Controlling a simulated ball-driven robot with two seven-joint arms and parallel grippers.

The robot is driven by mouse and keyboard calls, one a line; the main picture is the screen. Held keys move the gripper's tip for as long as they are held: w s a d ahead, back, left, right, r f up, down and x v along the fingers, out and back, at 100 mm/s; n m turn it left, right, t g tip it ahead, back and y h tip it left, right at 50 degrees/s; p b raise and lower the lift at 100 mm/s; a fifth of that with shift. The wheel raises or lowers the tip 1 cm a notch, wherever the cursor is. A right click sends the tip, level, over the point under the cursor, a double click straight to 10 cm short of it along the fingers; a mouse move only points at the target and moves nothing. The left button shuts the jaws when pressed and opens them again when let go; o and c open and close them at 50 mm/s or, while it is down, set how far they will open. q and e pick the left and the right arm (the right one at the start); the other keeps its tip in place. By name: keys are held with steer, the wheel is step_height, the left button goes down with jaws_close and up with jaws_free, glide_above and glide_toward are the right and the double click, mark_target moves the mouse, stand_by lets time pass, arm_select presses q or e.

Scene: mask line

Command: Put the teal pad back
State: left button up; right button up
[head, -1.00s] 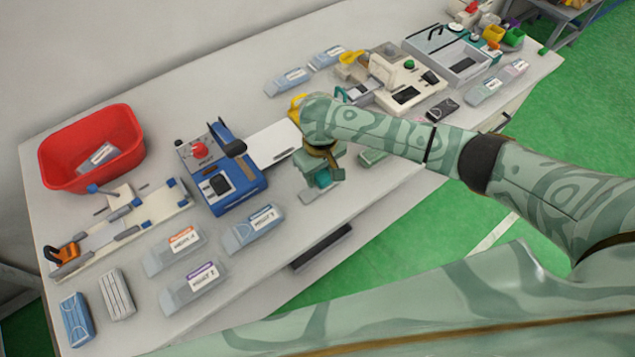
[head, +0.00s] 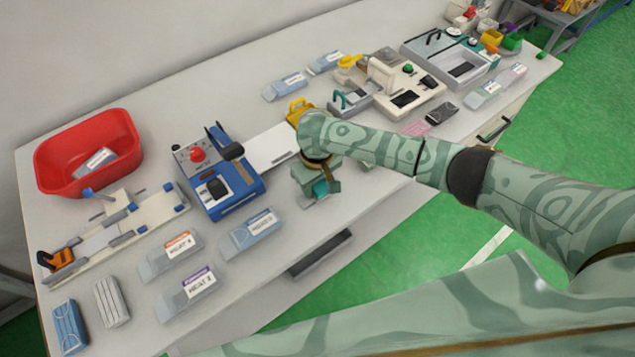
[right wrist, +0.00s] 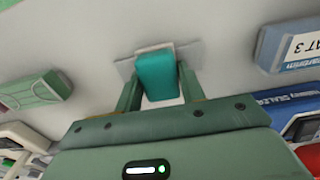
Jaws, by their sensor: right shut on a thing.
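The teal pad (right wrist: 156,76) sits between the two fingers of my right gripper (right wrist: 160,92) in the right wrist view. The gripper is shut on it. In the head view the pad (head: 320,187) shows as a small teal patch under my right gripper (head: 318,192), close above the front part of the table. A flat grey plate (right wrist: 189,54) shows behind the pad; I cannot tell whether the pad touches it. My left gripper is not in view.
The blue sealing machine (head: 230,188) and a clear labelled box (head: 252,234) stand left of the right gripper. A cream machine (head: 405,85) stands to its right, behind. A red bin (head: 88,150) is at the far left. The table's front edge is close by.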

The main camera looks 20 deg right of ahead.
steer(key=o, duration=1)
steer(key=shift+s+d+f, duration=0.15)
steer(key=shift+s+f, duration=0.3)
steer(key=shift+f, duration=0.2)
steer(key=shift+o, duration=0.2)
steer(key=shift+r, duration=0.25)
step_height(320, 180, up, 13)
steer(key=p, duration=0.5)
steer(key=shift+w+p, duration=0.3)
steer(key=shift+w, duration=0.15)
steer(key=shift+a, duration=0.2)
